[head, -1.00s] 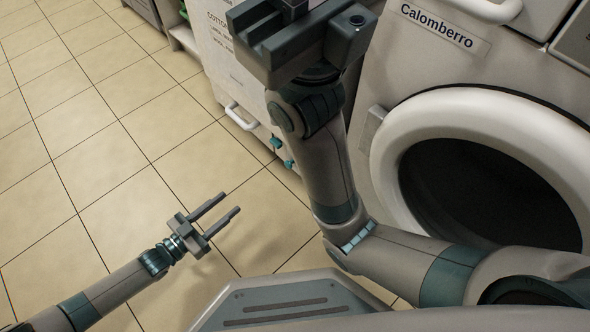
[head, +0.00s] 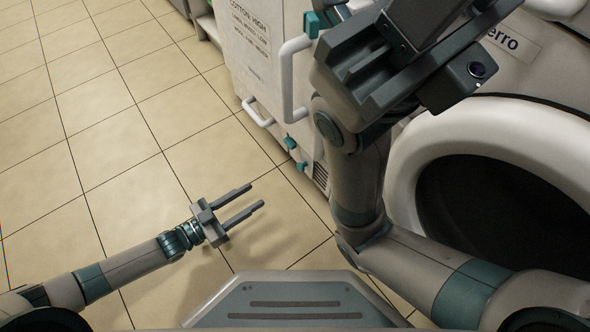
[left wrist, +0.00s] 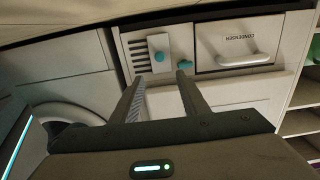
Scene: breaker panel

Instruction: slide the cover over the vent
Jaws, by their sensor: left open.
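The vent (left wrist: 138,57) is a slotted grille low on the white machine front in the left wrist view, which shows it upside down. A pale plate with a teal knob, which looks like the cover (left wrist: 157,46), sits beside it, with slots still exposed. In the head view the vent (head: 321,177) shows small, near teal knobs. My left gripper (head: 257,196) is open and empty, over the floor left of the vent and apart from it. Its fingers also show in the left wrist view (left wrist: 158,80). My right gripper (head: 365,75) looms close to the camera; its jaw gap is unclear.
A condenser drawer (left wrist: 245,58) with a white handle sits beside the vent, with another teal knob (left wrist: 185,64) between them. A washer with a round white door ring (head: 420,150) stands at right. Tiled floor (head: 110,150) at left is clear.

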